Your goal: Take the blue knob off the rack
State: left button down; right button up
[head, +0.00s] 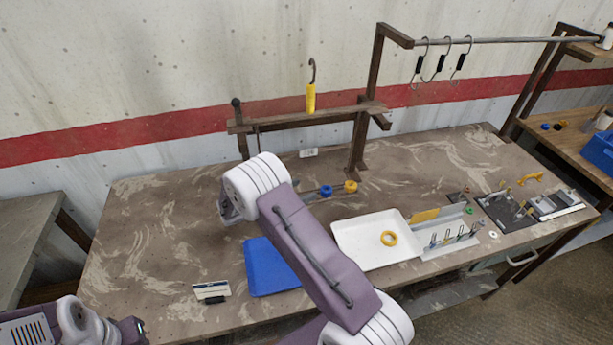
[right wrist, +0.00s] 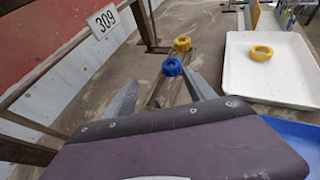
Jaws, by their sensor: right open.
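The blue knob (head: 326,191) sits low in front of the wooden rack (head: 359,140), beside a yellow knob (head: 351,187). In the right wrist view the blue knob (right wrist: 172,67) is nearer to me than the yellow knob (right wrist: 182,44), on or beside a thin rod. My right gripper (right wrist: 162,80) is open and empty; its two grey fingers point towards the blue knob, which shows just beyond the fingertips. I see no contact. In the head view my right arm link hides most of this gripper.
A white tray (head: 349,236) with a yellow ring (head: 389,239) lies right of my right arm. A blue tray (head: 262,265) lies partly behind that arm. A hook with a yellow handle (head: 311,97) stands above the rack's crossbar. The table's left part is mostly clear.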

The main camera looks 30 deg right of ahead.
aim_at(323, 190)
jog(key=d, duration=0.1)
jog(key=s+d+f, duration=0.1)
jog(key=d+p, duration=0.1)
jog(key=shift+s+d+f, duration=0.15)
jog(key=shift+s+f, duration=0.05)
jog(key=shift+f, duration=0.15)
jog(key=x, duration=0.2)
jog(key=p+x, duration=0.1)
jog(key=x, duration=0.2)
jog(key=shift+s+p, duration=0.25)
jog(key=shift+p, duration=0.05)
jog(key=shift+w+d+f, duration=0.15)
jog(key=shift+f, duration=0.1)
jog(key=shift+r, duration=0.1)
jog(key=c, duration=1.2)
pick_arm(q)
jog(key=r, duration=0.1)
jog(key=s+r, duration=0.1)
jog(key=r, duration=0.1)
jog(key=shift+s+d+r, duration=0.15)
jog(key=shift+s, duration=0.1)
pick_arm(e)
grip_shut()
jog(key=shift+r, duration=0.1)
